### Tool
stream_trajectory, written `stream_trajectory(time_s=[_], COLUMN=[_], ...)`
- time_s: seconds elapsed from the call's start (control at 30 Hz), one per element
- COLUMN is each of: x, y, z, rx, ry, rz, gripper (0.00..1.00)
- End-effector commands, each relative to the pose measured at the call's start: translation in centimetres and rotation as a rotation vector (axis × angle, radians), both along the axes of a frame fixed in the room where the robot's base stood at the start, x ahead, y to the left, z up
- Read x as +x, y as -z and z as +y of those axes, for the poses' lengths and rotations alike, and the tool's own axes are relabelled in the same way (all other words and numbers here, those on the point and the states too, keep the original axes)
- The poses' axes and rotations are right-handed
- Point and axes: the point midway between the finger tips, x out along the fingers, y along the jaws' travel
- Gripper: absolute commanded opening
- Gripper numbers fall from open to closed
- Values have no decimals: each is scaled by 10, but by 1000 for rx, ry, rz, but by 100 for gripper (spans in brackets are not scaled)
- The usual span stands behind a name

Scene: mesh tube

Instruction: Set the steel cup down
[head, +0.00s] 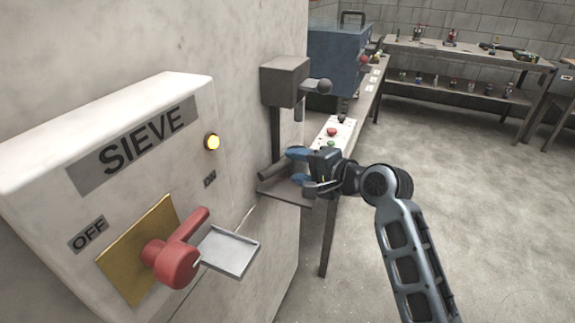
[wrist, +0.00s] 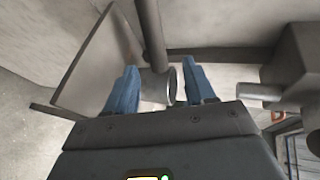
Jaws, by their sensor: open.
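The steel cup (wrist: 160,87) is a short grey cylinder with a shiny rim, seen in the wrist view between my two blue fingers. My gripper (wrist: 158,85) is open, with a finger on either side of the cup and a visible gap at the right finger. The cup is over or on a small dark shelf (wrist: 88,68); whether it touches the shelf is unclear. In the head view my gripper (head: 297,167) is at the wall shelf (head: 290,196), and I cannot make out the cup there.
A dark bar (wrist: 150,32) runs close behind the cup. A box with a ball-ended lever (head: 285,82) is above the shelf. The SIEVE panel (head: 120,150) has a red handle (head: 172,262) and a small tray (head: 230,251). A bench (head: 355,112) stands beyond; floor to the right is clear.

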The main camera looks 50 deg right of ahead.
Motion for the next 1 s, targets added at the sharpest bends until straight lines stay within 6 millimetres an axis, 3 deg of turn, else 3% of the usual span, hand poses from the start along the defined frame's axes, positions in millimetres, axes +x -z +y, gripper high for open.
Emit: stream_trajectory(time_s=[0.1,0.3,0.7,0.87,1.0], x=[-25,-54,-67,-79,-107], y=[-7,-17,-22,-2,31], z=[1,2,4,20,51], rx=[0,1,-2,-66,-223], ry=[1,1,-1,-5,-23], rz=[1,0,0,24,63], gripper=[54,54,54,54,54])
